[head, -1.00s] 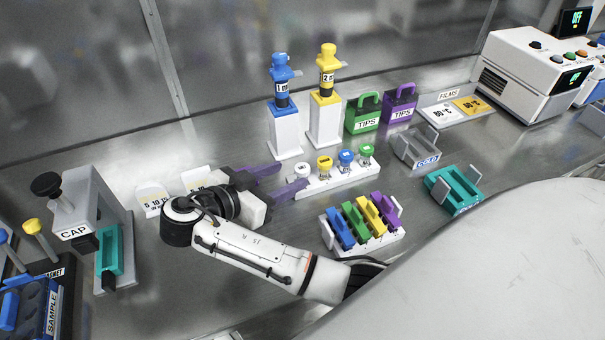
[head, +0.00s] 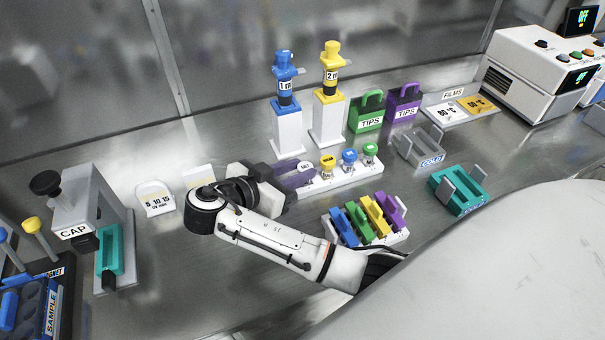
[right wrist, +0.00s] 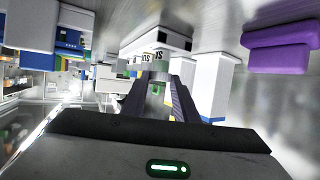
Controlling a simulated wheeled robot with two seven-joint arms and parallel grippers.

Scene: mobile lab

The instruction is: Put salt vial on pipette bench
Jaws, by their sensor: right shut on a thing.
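The salt vial (head: 306,165) has a white, lettered cap and is at the left end of the white vial rack (head: 345,179). My right gripper (head: 300,173), with purple fingers, is shut on it. The fingers hide most of its body, and I cannot tell whether it is clear of the rack. In the right wrist view the vial's lettered cap (right wrist: 152,58) is between the fingertips (right wrist: 158,85). A blue pipette (head: 284,82) and a yellow pipette (head: 331,75) stand on white pedestals behind the rack. My left gripper is not in view.
Vials with yellow (head: 327,160), blue (head: 349,156) and green (head: 370,150) caps stand in the rack. A coloured strip holder (head: 370,220) is in front. Green (head: 366,115) and purple (head: 404,105) tip boxes are behind right. The CAP station (head: 88,215) is left.

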